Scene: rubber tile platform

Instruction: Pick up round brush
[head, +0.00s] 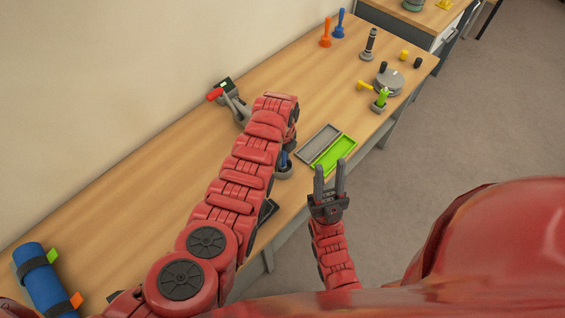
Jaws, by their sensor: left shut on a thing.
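My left arm reaches over the workbench and bends down at its end. My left gripper (290,146) is mostly hidden behind its own wrist. It is shut on a blue-handled thing with a round, dark grey base (284,173), which looks like the round brush. Only a bit of the blue handle shows, and I cannot tell whether the base touches the bench. My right gripper (330,167) is open and empty, fingers pointing up, near the bench's front edge.
A grey tray (318,143) and a green tray (335,153) lie just right of the held thing. A red-handled clamp (236,103) stands behind.

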